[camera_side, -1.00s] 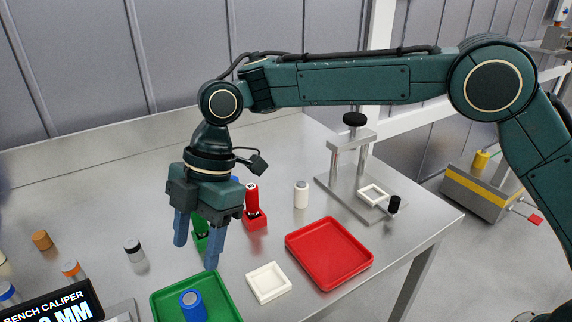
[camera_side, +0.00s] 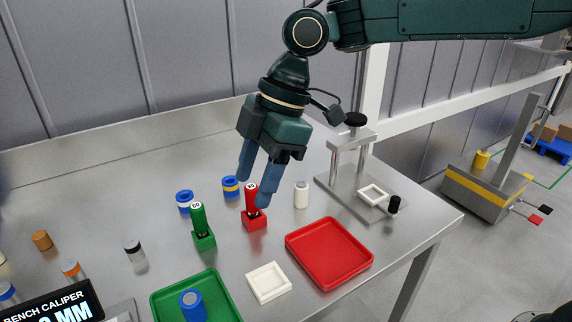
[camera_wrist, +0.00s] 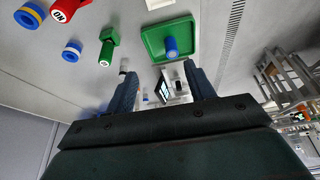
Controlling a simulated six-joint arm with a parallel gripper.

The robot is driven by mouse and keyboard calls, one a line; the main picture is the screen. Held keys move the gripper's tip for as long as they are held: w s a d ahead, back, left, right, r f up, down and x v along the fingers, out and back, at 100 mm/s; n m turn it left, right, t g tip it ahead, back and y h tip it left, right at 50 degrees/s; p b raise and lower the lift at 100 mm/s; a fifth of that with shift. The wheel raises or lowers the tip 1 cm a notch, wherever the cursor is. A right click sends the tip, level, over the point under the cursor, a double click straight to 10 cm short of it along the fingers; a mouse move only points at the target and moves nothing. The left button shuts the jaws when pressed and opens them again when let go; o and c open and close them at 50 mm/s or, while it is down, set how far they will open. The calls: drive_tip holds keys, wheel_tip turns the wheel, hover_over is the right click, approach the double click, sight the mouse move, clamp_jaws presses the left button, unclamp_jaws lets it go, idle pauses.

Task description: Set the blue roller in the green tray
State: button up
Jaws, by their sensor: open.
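The blue roller (camera_side: 193,305) stands inside the green tray (camera_side: 228,300) at the front of the bench. In the wrist view the roller (camera_wrist: 172,47) also shows within the green tray (camera_wrist: 150,42). My gripper (camera_side: 253,193) is open with its blue fingers apart and empty.
A green stamp (camera_side: 200,225), a red stamp (camera_side: 253,215) and blue rings (camera_side: 184,199) stand behind the tray. A white tray (camera_side: 268,284) and red tray (camera_side: 328,252) lie to its right. A press stand (camera_side: 352,165) is at the back right.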

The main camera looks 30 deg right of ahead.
drive_tip(key=s+d+r+m+t, duration=0.1)
drive_tip(key=s+d+r+m, duration=0.15)
drive_tip(key=d, duration=0.35)
drive_tip(key=s+d+r+m+t+h, duration=0.1)
drive_tip(key=s+d+m, duration=0.2)
drive_tip(key=d, duration=0.3)
drive_tip(key=s+d+r+m+t, duration=0.1)
drive_tip(key=s+d+r+m, duration=0.15)
drive_tip(key=d, duration=0.35)
drive_tip(key=s+d+f+m+t+h, duration=0.1)
drive_tip(key=s+d+f+m, duration=0.2)
drive_tip(key=s+d, duration=0.3)
drive_tip(key=s+d+f+m+t+h, duration=0.1)
drive_tip(key=s+d+f+m+h, duration=0.1)
drive_tip(key=s+d+m, duration=0.4)
drive_tip(key=s+d+f, duration=0.1)
drive_tip(key=s, duration=0.2)
drive_tip(key=shift+m, duration=0.3)
drive_tip(key=shift+d, duration=0.1)
